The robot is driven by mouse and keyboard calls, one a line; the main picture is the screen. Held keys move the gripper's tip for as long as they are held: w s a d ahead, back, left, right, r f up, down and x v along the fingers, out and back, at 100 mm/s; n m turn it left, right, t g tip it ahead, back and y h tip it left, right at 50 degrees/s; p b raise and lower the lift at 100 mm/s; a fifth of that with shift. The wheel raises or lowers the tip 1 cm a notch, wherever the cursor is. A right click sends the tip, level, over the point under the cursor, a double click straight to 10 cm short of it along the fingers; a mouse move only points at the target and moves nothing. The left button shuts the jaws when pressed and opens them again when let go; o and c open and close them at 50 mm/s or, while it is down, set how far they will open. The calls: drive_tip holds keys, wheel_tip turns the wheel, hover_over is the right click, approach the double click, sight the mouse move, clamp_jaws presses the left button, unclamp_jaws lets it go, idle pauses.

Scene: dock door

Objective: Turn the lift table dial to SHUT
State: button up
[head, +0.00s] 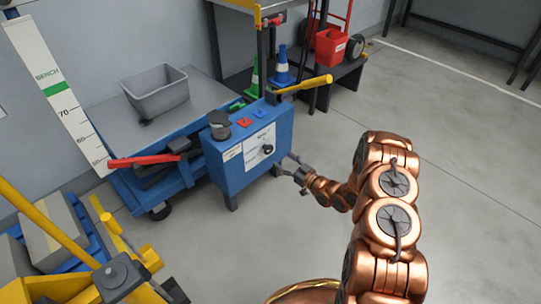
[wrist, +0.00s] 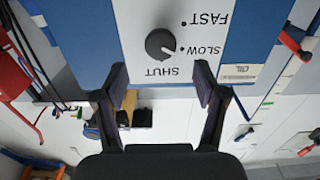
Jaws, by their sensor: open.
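The dial (wrist: 160,43) is a round black knob on a white panel (wrist: 198,22) in the wrist view. The panel reads SHUT, SLOW and FAST, upside down in this view. The dial's pale mark appears to point towards the dot by SLOW. In the head view the dial (head: 267,149) is on the front of a blue cabinet (head: 232,178). My gripper (head: 294,170) is just right of the cabinet front. In the wrist view my gripper (wrist: 160,84) is open and empty, its fingertips apart below the dial and not around it.
The blue lift table (head: 150,192) stands beside the cabinet with a grey bin (head: 158,90) on its top. A red lever (head: 143,161) sticks out at its front. Yellow equipment (head: 120,270) is at lower left. The floor (head: 460,140) to the right is clear.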

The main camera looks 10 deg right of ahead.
sight(270, 151)
drive_tip(key=shift+b+x, duration=1.05)
drive_tip(key=shift+x, duration=2.8)
drive_tip(key=shift+c, duration=0.4)
drive_tip(key=c, duration=1)
drive_tip(key=shift+c, duration=0.2)
